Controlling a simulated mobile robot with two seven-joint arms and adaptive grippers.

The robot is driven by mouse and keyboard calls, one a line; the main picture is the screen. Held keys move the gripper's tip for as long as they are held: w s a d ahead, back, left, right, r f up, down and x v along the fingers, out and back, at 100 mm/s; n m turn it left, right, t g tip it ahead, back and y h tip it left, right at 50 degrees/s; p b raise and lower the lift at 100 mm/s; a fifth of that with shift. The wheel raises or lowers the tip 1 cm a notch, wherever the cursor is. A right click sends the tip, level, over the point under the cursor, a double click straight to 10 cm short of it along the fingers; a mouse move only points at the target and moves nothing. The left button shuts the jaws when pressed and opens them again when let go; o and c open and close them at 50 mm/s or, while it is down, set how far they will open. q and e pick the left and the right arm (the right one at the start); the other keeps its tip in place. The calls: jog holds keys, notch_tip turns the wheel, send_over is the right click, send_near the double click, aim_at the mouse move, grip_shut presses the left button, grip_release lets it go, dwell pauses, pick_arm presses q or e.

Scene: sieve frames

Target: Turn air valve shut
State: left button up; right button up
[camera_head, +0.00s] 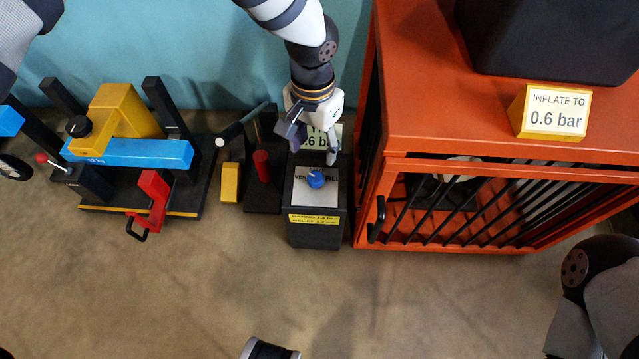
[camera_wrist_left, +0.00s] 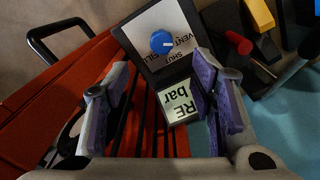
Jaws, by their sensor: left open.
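The air valve's blue knob (camera_head: 316,179) sits on a pale plate on top of a dark box (camera_head: 318,236). In the head view VENT reads left of the knob and FILL right. In the left wrist view the knob (camera_wrist_left: 162,42) is near the top, and a small white mark on it faces the VENT side; SHUT is also printed on the plate. My left gripper (camera_head: 311,146) is open and empty, behind and above the knob, apart from it. Its purple-padded fingers (camera_wrist_left: 163,85) are spread on either side of the RE / bar sign. My right gripper is out of view.
An orange cage (camera_head: 440,168) stands close right of the box, with a 0.6 bar sign (camera_head: 553,112) on top. Left are a red-handled lever (camera_head: 262,166), a yellow block (camera_head: 230,183) and a blue-and-yellow clamp rig (camera_head: 130,152). The floor in front is mostly clear.

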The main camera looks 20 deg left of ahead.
aim_at(316, 177)
pick_arm(q)
notch_tip(316, 177, down, 11)
jog(key=b, duration=0.3)
jog(key=shift+w+f, duration=0.15)
jog(key=shift+f, duration=0.05)
jog(key=c, duration=1.1)
